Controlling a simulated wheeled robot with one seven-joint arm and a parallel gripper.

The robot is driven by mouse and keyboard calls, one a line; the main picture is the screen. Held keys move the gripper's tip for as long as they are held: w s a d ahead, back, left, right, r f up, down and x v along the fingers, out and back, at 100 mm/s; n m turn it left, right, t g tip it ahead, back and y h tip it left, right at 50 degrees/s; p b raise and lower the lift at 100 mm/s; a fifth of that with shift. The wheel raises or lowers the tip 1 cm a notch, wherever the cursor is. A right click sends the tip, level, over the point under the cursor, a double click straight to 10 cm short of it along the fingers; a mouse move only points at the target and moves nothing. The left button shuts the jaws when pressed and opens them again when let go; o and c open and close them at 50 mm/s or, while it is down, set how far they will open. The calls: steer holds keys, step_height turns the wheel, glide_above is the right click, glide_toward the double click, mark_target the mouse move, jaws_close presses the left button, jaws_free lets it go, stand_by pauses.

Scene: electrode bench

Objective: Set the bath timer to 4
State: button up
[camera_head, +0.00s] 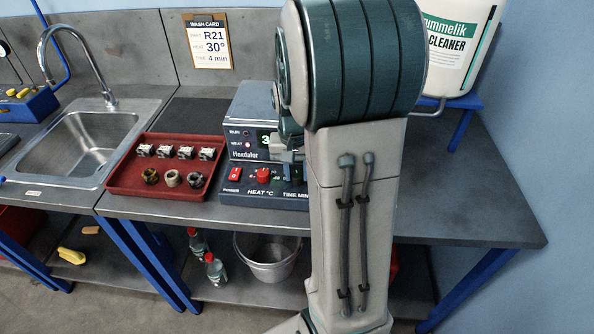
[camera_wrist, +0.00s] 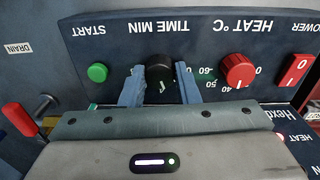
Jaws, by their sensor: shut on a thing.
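The ultrasonic bath's front panel shows in the wrist view, upside down. The black TIME MIN knob (camera_wrist: 160,68) sits between the two blue fingers of my gripper (camera_wrist: 160,88), which is shut on it. A small light mark shows on the knob, but I cannot read its setting. The wash card (camera_head: 209,42) reads R21, heat 30°, time 4 min.
Beside the knob are the red HEAT knob (camera_wrist: 238,70), green START button (camera_wrist: 98,72), red POWER switch (camera_wrist: 297,68) and a red-handled DRAIN lever (camera_wrist: 18,118). A red tray (camera_head: 120,187) with small parts lies left of the bath. A cleaner canister (camera_head: 455,50) stands at right.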

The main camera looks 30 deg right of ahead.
steer(key=shift+m, duration=1.6)
steer(key=o, duration=1)
steer(key=shift+c, duration=0.2)
steer(key=shift+r, duration=0.1)
step_height(320, 180, up, 14)
steer(key=shift+w+a, duration=0.25)
steer(key=shift+f, duration=0.2)
